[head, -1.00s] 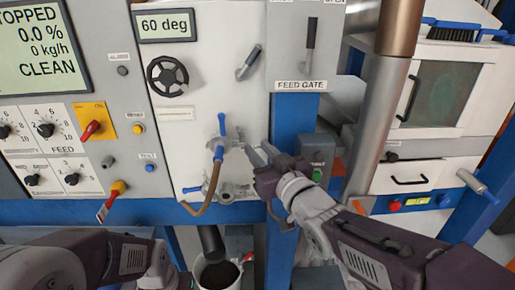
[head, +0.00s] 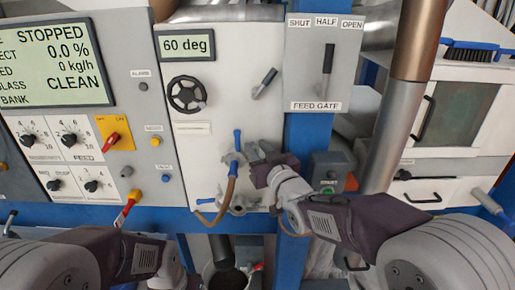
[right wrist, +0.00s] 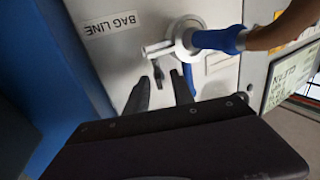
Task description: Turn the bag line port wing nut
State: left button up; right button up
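The bag line port (right wrist: 185,38) is a round metal fitting on the white panel, with a small metal arm sticking out of its side. A blue sleeve and brown hose run off it. In the head view the port (head: 232,158) has a blue piece above and the hose below. I cannot clearly tell the wing nut from the fitting. My right gripper (right wrist: 159,84) is open, its two dark fingers apart and pointing at the port's small arm, with nothing visibly held. In the head view it (head: 256,154) is just right of the port.
A "BAG LINE" label (right wrist: 112,24) lies beside the port. A lower metal fitting (head: 240,203) sits under it. A blue post (head: 305,135) and a green-button box (head: 330,172) stand to the right. A dark handwheel (head: 187,94) is above left.

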grip_shut()
jog(key=shift+w+d+r+n+y, duration=0.15)
jog(key=shift+n+y, duration=0.15)
jog(key=shift+y, duration=0.2)
jog(key=n+g+y, duration=0.4)
jog(key=y, duration=0.1)
jog(key=shift+d, duration=0.1)
